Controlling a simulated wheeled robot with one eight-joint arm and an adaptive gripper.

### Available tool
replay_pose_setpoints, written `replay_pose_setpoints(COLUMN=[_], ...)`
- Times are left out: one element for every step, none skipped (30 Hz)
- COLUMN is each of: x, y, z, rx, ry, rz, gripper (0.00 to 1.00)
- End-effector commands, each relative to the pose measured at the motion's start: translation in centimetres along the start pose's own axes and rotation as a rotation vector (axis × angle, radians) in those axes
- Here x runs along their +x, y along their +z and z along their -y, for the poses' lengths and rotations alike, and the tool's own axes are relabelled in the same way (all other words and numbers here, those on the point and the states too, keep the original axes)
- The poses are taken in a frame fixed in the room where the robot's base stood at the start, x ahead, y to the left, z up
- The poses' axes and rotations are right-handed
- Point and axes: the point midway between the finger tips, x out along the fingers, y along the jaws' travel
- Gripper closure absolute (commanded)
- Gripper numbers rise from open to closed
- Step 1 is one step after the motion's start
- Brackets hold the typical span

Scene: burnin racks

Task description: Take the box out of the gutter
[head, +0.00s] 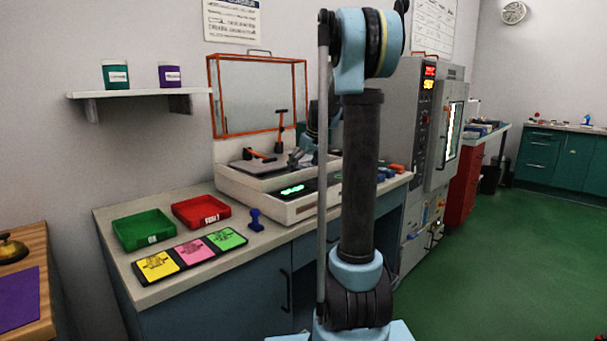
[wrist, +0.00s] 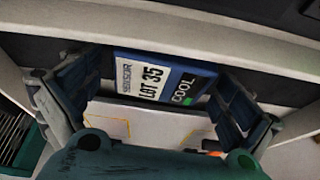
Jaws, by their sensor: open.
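The box (wrist: 165,80) shows in the wrist view with a blue and white label reading "SENSOR LOT 35 COOL". It lies along a dark channel, seemingly the gutter (wrist: 45,47), between pale walls. My gripper (wrist: 153,92) is open, with one dark finger by each end of the box. I cannot tell whether the fingers touch it. In the head view my gripper (head: 298,158) is small and partly behind my arm, over the pale bench machine (head: 247,196). The box cannot be made out there.
A pale surface with yellow lines (wrist: 145,122) lies just below the box in the wrist view. An orange-framed clear lid (head: 258,58) stands open behind the machine. A green tray (head: 143,244), a red tray (head: 201,222) and a blue stamp (head: 256,222) are on the bench to its left.

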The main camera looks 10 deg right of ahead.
Motion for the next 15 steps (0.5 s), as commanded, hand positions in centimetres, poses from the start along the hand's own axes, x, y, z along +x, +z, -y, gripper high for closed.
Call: replay_pose_setpoints(x=[-0.01,-0.02,-0.02,-0.02,-0.03,-0.03,-0.03,-0.03,-0.03,-0.03,-0.04,-0.05,-0.05,-0.05,-0.05], y=[0.0,0.0,0.0,0.0,0.0,0.0,0.0,0.0,0.0,0.0,0.0,0.0,0.0,0.0,0.0], z=[0.0,0.0,0.0,-0.01,0.0,-0.01,-0.01,-0.01,-0.01,-0.01,-0.01,-0.01,-0.01,-0.01,-0.01], rx=[0.0,0.0,0.0,0.0,0.0,0.0,0.0,0.0,0.0,0.0,0.0,0.0,0.0,0.0,0.0], ry=[0.0,0.0,0.0,0.0,0.0,0.0,0.0,0.0,0.0,0.0,0.0,0.0,0.0,0.0,0.0], rz=[0.0,0.0,0.0,0.0,0.0,0.0,0.0,0.0,0.0,0.0,0.0,0.0,0.0,0.0,0.0], gripper=[0.02,0.02,0.11,0.18,0.24,0.33,0.4,0.47,0.54,0.54,0.54,0.54,0.54,0.54,0.54])
